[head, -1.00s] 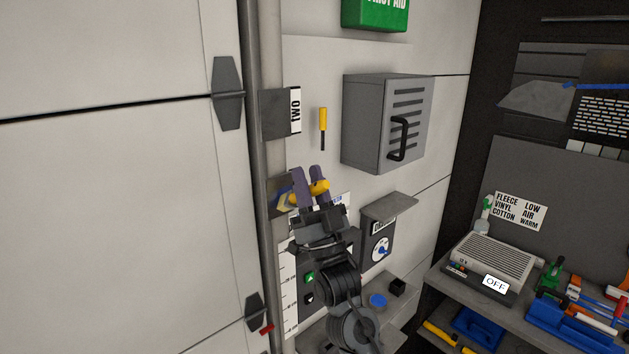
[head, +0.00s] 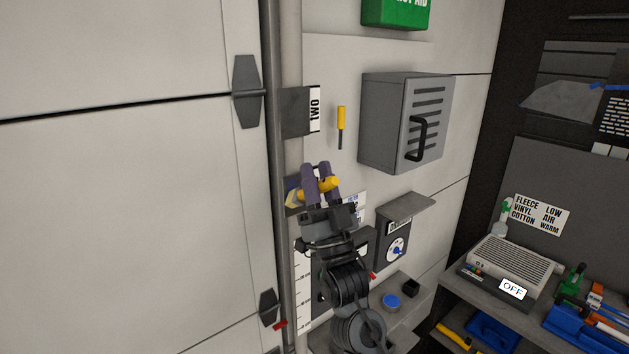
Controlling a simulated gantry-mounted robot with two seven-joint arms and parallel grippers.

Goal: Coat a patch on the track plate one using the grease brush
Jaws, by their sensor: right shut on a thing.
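My right gripper (head: 321,184), with purple fingers, is shut on a yellow handle, which I take to be the grease brush (head: 331,184). The handle lies across the fingers, and its left end reaches toward a dark plate (head: 291,186) on the door-side rail. This plate is probably track plate one, but its label is hidden. A pale yellow and bluish patch shows at the plate beside the fingers. I cannot tell whether the brush tip touches it. Above it is a grey plate (head: 296,111) labelled "two". My left gripper is not in view.
A yellow-handled tool (head: 341,126) hangs on the wall above the gripper. A grey louvred box (head: 404,123) juts out to its right. A dial panel (head: 394,243) with a small hood is lower right. A large white door panel (head: 130,220) fills the left.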

